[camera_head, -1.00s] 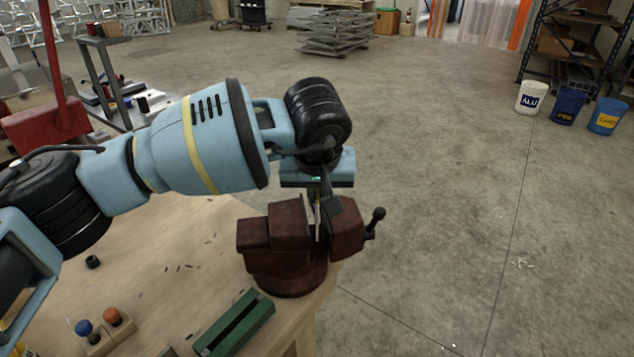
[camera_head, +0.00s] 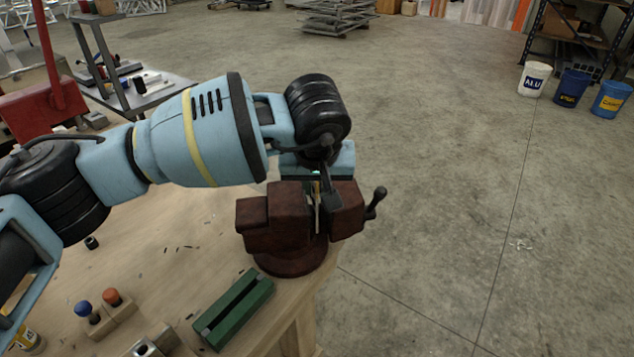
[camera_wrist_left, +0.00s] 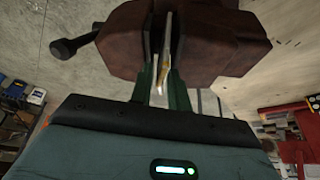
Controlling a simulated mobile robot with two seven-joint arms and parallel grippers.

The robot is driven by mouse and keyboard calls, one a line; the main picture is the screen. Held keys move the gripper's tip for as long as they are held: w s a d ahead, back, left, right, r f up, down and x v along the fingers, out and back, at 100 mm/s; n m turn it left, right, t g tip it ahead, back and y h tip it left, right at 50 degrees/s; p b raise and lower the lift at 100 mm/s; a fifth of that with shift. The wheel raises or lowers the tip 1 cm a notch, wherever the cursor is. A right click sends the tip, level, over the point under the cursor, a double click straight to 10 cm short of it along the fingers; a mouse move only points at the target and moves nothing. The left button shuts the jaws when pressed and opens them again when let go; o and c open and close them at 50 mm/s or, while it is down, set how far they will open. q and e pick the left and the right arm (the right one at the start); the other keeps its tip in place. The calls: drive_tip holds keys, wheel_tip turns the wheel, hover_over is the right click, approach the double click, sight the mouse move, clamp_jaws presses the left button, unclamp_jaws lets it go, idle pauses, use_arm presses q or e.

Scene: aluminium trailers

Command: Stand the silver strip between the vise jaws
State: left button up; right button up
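The dark red-brown vise (camera_head: 275,223) stands at the bench's right edge. My left gripper (camera_head: 320,195) points down over its jaw gap, its body close above the vise top. The silver strip (camera_head: 317,214) shows as a thin upright sliver between the jaws. In the left wrist view, the strip (camera_wrist_left: 168,45) runs from between my dark green fingers (camera_wrist_left: 163,80) into the gap of the vise (camera_wrist_left: 210,45). The fingers appear shut on it. The strip's lower end and its contact with the jaws are hidden. My right gripper is not in view.
The vise handle (camera_head: 376,200) sticks out right. A green slotted block (camera_head: 235,308) lies in front of the vise. Blue (camera_head: 83,308) and orange-topped (camera_head: 111,297) pieces stand in blocks at the front left. Bare bench (camera_head: 180,230) lies left of the vise, open floor to the right.

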use_arm(q)
drive_tip(key=shift+o, duration=1.1)
drive_tip(key=v, duration=0.7)
drive_tip(key=shift+r, duration=0.4)
drive_tip(key=shift+s, duration=0.15)
